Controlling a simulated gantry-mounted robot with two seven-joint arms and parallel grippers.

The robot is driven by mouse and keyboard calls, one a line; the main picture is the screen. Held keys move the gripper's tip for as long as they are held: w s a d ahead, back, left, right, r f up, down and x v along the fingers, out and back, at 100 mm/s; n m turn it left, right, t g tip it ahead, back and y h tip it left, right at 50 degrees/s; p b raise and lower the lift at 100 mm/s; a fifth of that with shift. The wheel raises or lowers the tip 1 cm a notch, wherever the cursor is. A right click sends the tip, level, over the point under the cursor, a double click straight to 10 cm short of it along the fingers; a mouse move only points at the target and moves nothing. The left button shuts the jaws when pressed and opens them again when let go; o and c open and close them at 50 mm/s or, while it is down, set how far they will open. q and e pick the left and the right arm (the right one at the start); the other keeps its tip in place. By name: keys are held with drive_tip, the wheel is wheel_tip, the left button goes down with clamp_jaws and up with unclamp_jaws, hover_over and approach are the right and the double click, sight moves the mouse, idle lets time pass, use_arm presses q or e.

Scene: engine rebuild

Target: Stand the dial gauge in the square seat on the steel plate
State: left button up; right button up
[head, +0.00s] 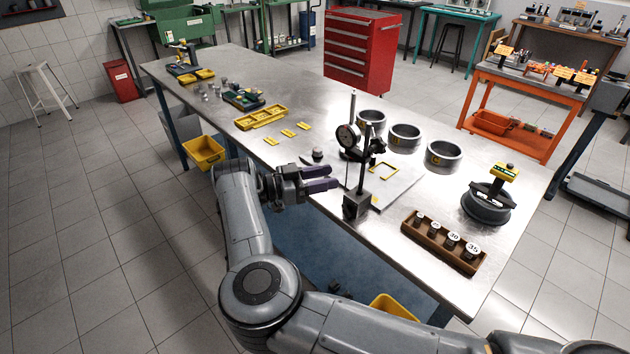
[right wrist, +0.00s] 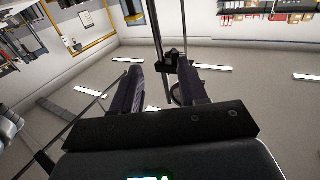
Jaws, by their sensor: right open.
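The dial gauge (head: 348,136) is a round dial on a black upright stand with a dark block base (head: 357,206). It stands upright at the near edge of the steel plate (head: 402,187); I cannot tell whether the base rests on the plate or the table. The square seat (head: 384,170) is a yellow outline on the plate, empty, behind and right of the base. My right gripper (head: 335,178) is open, just left of the stand's post, fingers pointing at it. In the right wrist view the stand (right wrist: 170,62) shows beyond and between the open fingers (right wrist: 160,70). My left gripper is out of view.
Several metal rings (head: 404,135) stand behind the plate. A wooden rack (head: 443,243) with numbered pieces lies at the near right, with a dark round part (head: 486,205) beyond it. A small dark piece (head: 317,155) and yellow trays (head: 260,117) lie to the left.

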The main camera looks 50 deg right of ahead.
drive_tip(key=shift+v, duration=1.1)
